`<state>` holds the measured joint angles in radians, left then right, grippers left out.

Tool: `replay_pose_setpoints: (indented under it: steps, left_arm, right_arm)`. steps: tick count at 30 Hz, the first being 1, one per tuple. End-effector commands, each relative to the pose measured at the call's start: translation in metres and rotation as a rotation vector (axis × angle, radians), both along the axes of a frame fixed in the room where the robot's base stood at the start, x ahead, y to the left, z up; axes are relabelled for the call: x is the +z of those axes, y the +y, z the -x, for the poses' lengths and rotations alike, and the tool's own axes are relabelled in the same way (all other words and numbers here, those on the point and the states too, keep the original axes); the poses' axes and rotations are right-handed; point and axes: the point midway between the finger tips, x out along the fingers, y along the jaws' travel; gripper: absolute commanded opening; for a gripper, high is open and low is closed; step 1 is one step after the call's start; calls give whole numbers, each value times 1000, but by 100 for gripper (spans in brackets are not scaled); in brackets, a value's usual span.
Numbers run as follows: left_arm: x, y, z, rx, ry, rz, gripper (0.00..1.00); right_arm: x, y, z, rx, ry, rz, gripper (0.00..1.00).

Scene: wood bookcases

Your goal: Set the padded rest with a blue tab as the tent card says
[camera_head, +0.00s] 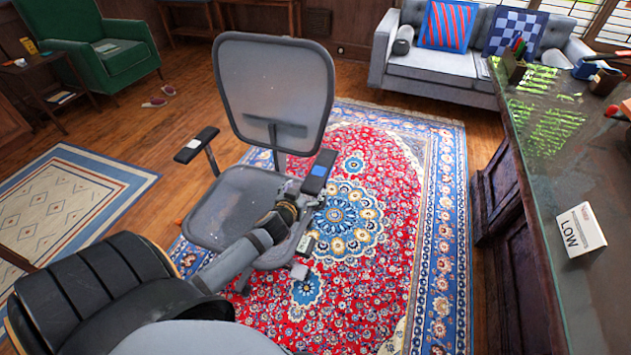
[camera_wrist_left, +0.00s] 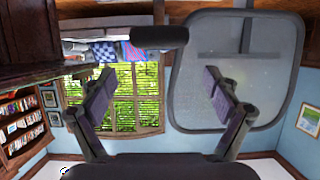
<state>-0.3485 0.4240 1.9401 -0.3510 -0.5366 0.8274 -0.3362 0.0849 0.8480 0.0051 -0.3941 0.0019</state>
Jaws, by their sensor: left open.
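The padded rest with a blue tab (camera_head: 321,166) is the dark armrest on the right side of the grey mesh office chair (camera_head: 232,205) in the head view. The tab is a small blue patch on the pad. My left gripper (camera_head: 304,195) is just on the near side of this rest, partly covering its support. In the left wrist view, which is upside down, the gripper (camera_wrist_left: 160,85) is open with empty space between its fingers. A dark pad (camera_wrist_left: 160,38) shows beyond the fingertips, apart from them. The white tent card (camera_head: 581,232) reads "LOW". My right gripper is not in view.
The chair's other armrest (camera_head: 196,145) has no blue tab showing. The chair stands on a red patterned rug (camera_head: 375,262). A desk (camera_head: 560,180) bears the card on the right. A grey sofa (camera_head: 440,70) and green armchair (camera_head: 125,55) stand behind. Rug between chair and desk is clear.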

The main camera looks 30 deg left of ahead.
Motion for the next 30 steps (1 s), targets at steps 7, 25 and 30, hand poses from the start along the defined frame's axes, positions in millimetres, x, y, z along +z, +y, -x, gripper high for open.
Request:
replay_pose_setpoints:
  steps: [7,25,30]
  left_arm:
    - [-22,11,-48,2,-3,3,89]
    - [-37,20,-85,-2,1,0,87]
    - [-37,20,-85,-2,1,0,64]
  right_arm:
    - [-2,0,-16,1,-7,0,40]
    - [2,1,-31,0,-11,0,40]
    - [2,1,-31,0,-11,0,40]
